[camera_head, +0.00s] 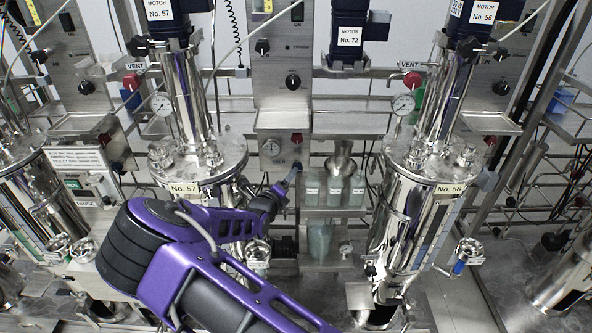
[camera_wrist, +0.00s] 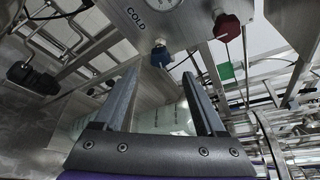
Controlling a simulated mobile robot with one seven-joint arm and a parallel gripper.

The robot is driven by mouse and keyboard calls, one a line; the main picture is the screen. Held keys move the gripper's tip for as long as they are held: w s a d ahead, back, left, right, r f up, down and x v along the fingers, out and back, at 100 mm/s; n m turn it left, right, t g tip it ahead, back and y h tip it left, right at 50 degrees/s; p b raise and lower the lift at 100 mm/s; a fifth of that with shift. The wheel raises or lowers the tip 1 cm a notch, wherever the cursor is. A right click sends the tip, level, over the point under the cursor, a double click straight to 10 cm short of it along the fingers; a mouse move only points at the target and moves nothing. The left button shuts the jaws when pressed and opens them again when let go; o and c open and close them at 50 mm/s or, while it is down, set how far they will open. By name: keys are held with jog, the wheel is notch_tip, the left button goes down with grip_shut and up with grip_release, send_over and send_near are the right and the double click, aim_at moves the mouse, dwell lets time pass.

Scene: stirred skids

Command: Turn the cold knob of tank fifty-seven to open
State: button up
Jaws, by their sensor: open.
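Tank fifty-seven (camera_head: 197,160) is a steel vessel left of centre in the head view, labelled "No. 57". To its right is a steel panel with a round gauge (camera_head: 271,147) and a red knob (camera_head: 297,138). In the wrist view, a blue knob (camera_wrist: 160,55) sits beside the "COLD" label, below the gauge (camera_wrist: 153,4). A red knob (camera_wrist: 227,27) is to its right. My gripper (camera_wrist: 162,75) is open, its two fingers pointing towards the blue knob, which shows between and just beyond the tips.
Tank fifty-six (camera_head: 413,165) stands to the right. A shelf with several bottles (camera_head: 334,190) is below and right of the panel. Pipes and frame rails (camera_wrist: 290,85) crowd the right of the wrist view. My purple arm covers the front of tank fifty-seven.

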jog(key=b+x, duration=0.1)
jog(key=x, duration=0.8)
jog(key=shift+w+d+f, duration=0.1)
jog(key=shift+w, duration=0.15)
grip_shut()
